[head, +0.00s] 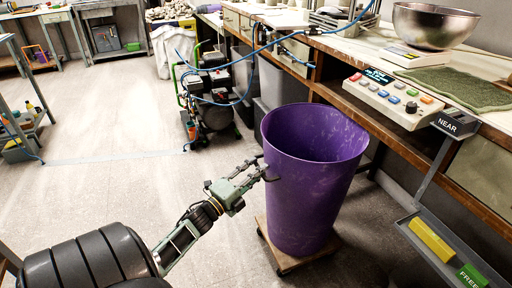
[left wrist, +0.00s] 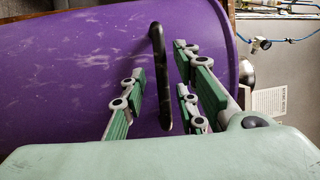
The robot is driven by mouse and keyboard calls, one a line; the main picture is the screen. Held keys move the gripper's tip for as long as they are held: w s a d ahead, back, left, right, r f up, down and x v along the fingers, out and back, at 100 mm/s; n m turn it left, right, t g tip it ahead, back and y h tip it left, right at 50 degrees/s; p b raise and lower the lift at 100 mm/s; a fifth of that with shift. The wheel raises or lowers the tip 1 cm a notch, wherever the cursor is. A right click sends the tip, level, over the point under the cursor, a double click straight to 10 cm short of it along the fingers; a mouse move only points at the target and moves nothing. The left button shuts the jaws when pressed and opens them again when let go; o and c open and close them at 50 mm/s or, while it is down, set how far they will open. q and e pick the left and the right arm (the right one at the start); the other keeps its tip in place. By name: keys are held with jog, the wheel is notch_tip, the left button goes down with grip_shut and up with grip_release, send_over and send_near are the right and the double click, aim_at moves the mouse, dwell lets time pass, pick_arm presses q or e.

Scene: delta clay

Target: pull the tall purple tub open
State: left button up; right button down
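The tall purple tub (head: 312,190) stands upright on a low wooden base (head: 268,252), right of centre in the head view. Its open top shows, and nothing can be made out inside. In the left wrist view its scuffed purple wall (left wrist: 75,65) fills much of the picture. A dark upright bar handle (left wrist: 160,80) shows in front of that wall. My left gripper (head: 262,170) is at the tub's left side. In the left wrist view its green-padded fingers (left wrist: 160,92) are apart, one on each side of the handle, with gaps visible. My right gripper is not in view.
A workbench (head: 390,130) runs behind and right of the tub, with a button console (head: 388,100) and metal bowl (head: 433,25). A shelf with a yellow block (head: 432,240) is at the lower right. A compressor (head: 212,95) stands behind.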

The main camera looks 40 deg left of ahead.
pick_arm(q)
jog(key=s+f, duration=0.2)
jog(key=s, duration=0.9)
jog(key=shift+s, duration=0.4)
